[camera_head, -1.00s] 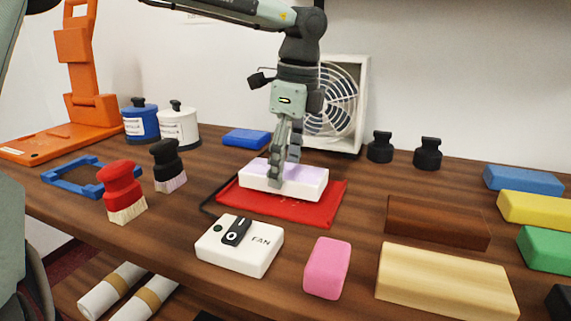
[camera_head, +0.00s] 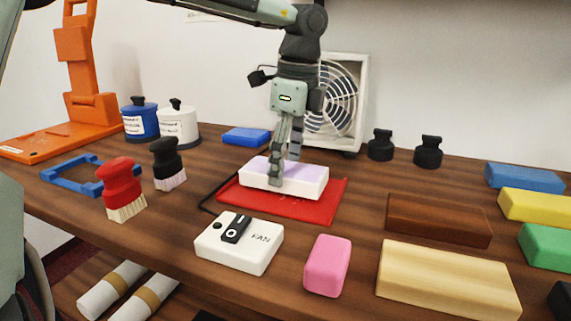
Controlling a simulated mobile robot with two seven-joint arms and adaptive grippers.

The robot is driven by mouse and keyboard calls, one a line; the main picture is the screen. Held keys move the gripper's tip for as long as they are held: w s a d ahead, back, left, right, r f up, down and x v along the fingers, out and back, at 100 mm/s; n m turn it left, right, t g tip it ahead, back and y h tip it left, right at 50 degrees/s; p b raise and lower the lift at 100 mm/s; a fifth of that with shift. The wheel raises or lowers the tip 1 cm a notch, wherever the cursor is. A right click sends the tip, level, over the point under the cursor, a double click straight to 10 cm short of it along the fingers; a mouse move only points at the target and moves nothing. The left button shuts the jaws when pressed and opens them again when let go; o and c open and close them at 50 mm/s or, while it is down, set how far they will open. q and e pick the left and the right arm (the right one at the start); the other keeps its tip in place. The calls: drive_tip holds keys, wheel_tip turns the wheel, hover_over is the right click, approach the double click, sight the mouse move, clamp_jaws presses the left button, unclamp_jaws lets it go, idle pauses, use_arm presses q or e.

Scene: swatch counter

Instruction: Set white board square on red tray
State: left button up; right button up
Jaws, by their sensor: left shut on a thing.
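The white board (camera_head: 309,183) is a thick white block with a pale lilac top. It is at the red tray (camera_head: 318,211), over its back part, and looks roughly lined up with it. I cannot tell whether its underside touches the tray. My left gripper (camera_head: 284,171) points down from above and is shut on the white board near its middle. The tray's front strip and right end show bare. My right gripper is not in view.
A white fan switch box (camera_head: 262,256) and a pink block (camera_head: 327,265) stand in front of the tray. A fan (camera_head: 341,100) stands behind. Wooden blocks (camera_head: 437,219) lie to the right, brushes (camera_head: 121,184) to the left. A blue block (camera_head: 246,136) lies behind left.

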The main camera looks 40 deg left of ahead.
use_arm(q)
drive_tip(key=shift+f+b, duration=0.6)
drive_tip(key=shift+b, duration=0.4)
idle(1.3)
drive_tip(key=o, duration=1.3)
drive_tip(key=shift+o, duration=0.2)
